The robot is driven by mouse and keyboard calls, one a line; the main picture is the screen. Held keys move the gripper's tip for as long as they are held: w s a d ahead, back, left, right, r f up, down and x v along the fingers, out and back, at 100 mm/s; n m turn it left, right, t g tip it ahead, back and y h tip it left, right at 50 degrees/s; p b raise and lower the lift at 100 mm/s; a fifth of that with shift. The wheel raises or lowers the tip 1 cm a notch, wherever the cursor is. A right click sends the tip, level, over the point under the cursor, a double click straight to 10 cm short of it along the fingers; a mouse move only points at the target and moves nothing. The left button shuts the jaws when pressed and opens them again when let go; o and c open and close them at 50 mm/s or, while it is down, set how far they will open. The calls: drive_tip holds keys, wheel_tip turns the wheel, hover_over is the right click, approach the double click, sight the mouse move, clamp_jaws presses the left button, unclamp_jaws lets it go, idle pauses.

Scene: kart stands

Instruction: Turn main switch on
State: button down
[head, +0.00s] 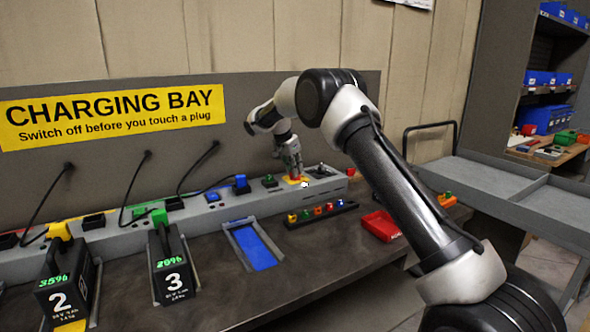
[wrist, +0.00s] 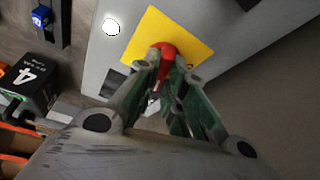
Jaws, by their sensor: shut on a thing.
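The main switch is a red knob (wrist: 164,48) on a yellow plate (wrist: 200,40), on the grey top of the charging unit. The yellow plate (head: 291,180) also shows at the unit's right end in the head view. My gripper (wrist: 168,72) is shut on the red knob, its fingers on either side of it. In the head view my gripper (head: 293,164) points down over the plate and hides most of the knob. A round white lamp (wrist: 111,27) sits beside the plate; it looks bright. The knob's turn angle cannot be told.
Batteries marked 2 (head: 62,290) and 3 (head: 173,265) stand in front of the charging unit. A blue-floored empty bay (head: 252,247), a rack of small coloured pieces (head: 318,215) and a red tray (head: 381,226) lie nearby. A grey cart (head: 490,185) stands right.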

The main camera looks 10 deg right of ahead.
drive_tip(key=shift+f+m+g, duration=0.1)
drive_tip(key=shift+m+g, duration=0.5)
drive_tip(key=shift+m, duration=1)
drive_tip(key=c, duration=1.5)
unclamp_jaws()
drive_tip(key=shift+h, duration=0.3)
drive_tip(key=v, duration=1.2)
